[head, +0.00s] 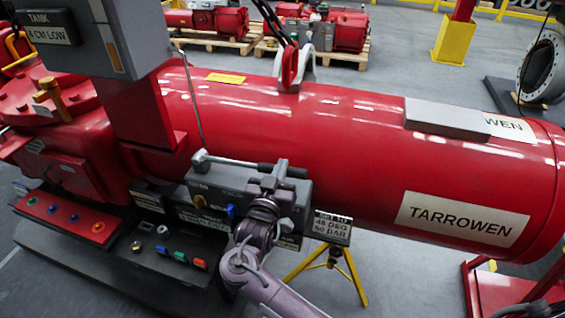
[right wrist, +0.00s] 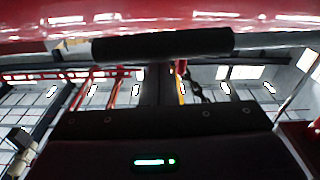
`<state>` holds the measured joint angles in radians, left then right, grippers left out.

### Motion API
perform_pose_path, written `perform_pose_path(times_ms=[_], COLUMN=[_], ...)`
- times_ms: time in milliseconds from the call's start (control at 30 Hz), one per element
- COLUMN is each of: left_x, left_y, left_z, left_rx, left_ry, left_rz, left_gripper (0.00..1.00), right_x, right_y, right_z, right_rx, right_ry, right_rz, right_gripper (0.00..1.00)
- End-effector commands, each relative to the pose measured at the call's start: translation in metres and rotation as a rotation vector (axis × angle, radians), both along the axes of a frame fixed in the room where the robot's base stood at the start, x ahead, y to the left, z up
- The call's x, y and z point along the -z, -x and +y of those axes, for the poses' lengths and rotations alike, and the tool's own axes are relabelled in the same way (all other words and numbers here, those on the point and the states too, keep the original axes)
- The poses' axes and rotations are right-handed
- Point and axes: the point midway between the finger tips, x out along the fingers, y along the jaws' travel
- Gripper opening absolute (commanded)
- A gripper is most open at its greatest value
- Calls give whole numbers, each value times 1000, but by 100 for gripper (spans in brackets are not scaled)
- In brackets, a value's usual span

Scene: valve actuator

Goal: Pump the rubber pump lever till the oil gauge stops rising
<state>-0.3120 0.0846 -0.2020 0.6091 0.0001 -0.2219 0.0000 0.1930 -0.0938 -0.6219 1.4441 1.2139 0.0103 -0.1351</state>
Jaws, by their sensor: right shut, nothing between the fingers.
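The pump lever (head: 238,162) is a metal rod lying nearly level across the top of the grey pump block, with a dark rubber grip (head: 292,171) at its right end. The grip is a black cylinder (right wrist: 165,44) across the top of the right wrist view. My right gripper (head: 268,187) is at the grip end, just below it, shut with nothing between its fingers. Whether it touches the grip I cannot tell. A grey panel (head: 120,45) with a narrow pale strip stands at upper left; I cannot tell whether this is the oil gauge. My left gripper is not in view.
The large red cylinder (head: 350,130) lies close behind the lever. A thin upright rod (head: 192,100) rises behind the lever's left end.

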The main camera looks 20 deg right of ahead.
Motion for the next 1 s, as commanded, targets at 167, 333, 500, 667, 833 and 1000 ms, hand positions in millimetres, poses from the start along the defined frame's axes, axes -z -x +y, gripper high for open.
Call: perform_pose_path(times_ms=[167,333,500,667,833,1000], left_x=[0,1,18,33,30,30], left_y=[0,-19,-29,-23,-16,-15], left_z=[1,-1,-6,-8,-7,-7], left_rx=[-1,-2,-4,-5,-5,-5], left_ry=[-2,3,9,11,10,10], left_rz=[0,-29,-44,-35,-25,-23], left_gripper=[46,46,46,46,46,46], right_x=[0,3,19,29,26,26], right_y=[0,0,1,2,1,1], right_z=[0,0,-1,-3,-3,-3], right_rx=[0,1,0,2,1,1], right_ry=[0,-5,-44,-84,-88,-86], right_rz=[0,-2,-25,-53,-57,-57], right_gripper=[0,0,0,0,0,0])
